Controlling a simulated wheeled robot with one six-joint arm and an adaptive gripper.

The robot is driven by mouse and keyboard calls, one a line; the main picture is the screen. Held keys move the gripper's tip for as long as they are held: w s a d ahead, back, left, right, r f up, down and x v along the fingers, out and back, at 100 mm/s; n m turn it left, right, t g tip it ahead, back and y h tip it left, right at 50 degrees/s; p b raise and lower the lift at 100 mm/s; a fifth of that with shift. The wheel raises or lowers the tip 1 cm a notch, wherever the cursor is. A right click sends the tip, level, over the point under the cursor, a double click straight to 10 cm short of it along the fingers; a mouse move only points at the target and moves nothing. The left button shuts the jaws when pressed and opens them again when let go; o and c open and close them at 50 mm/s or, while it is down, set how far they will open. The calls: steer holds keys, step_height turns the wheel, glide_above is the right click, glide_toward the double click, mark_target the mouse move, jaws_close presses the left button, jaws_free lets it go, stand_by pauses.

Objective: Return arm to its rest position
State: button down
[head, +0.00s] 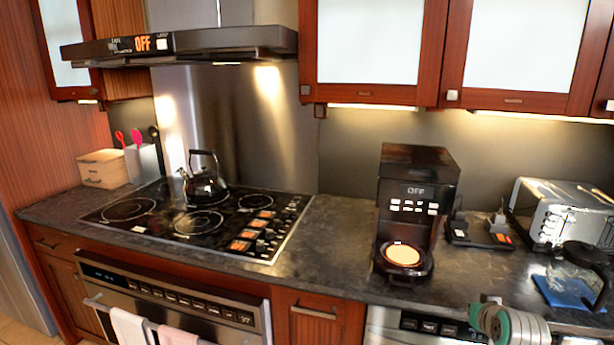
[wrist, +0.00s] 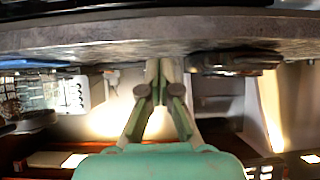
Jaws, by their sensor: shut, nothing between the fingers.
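My gripper (wrist: 163,68) shows in the wrist view at the middle, with its two fingers brought together at the tips and nothing between them. Its green body fills the bottom of that view. In the head view, a green and grey part of my arm (head: 508,325) is at the bottom right, in front of the counter edge. The gripper's fingers cannot be made out there.
A coffee maker (head: 415,200) stands on the dark counter (head: 335,235). A toaster (head: 560,215) and a glass jug (head: 580,275) are at the right. A kettle (head: 204,185) sits on the cooktop. A steel-fronted appliance (head: 410,325) is below the counter.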

steer(key=s+a+f+t, duration=0.1)
steer(key=s+a+f, duration=0.5)
steer(key=s+f, duration=0.3)
steer(key=s+a+f+t, duration=0.1)
steer(key=s+a+f, duration=0.5)
steer(key=s+f, duration=0.2)
steer(key=s+a+f+n+y, duration=0.1)
steer(key=s+a, duration=0.2)
steer(key=s, duration=0.5)
steer(key=s+a+f+n, duration=0.1)
steer(key=s+a, duration=0.2)
steer(key=s, duration=0.6)
steer(key=s+a+r, duration=0.1)
steer(key=s+r, duration=0.2)
steer(key=s, duration=0.4)
steer(key=s+a+r+t+y, duration=0.1)
steer(key=s+a+r, duration=0.1)
steer(key=s+r, duration=0.2)
steer(key=s+a+r+n+t, duration=0.1)
steer(key=s+r, duration=0.3)
steer(key=s, duration=0.6)
steer(key=shift+a+y, duration=0.15)
steer(key=shift+y, duration=0.15)
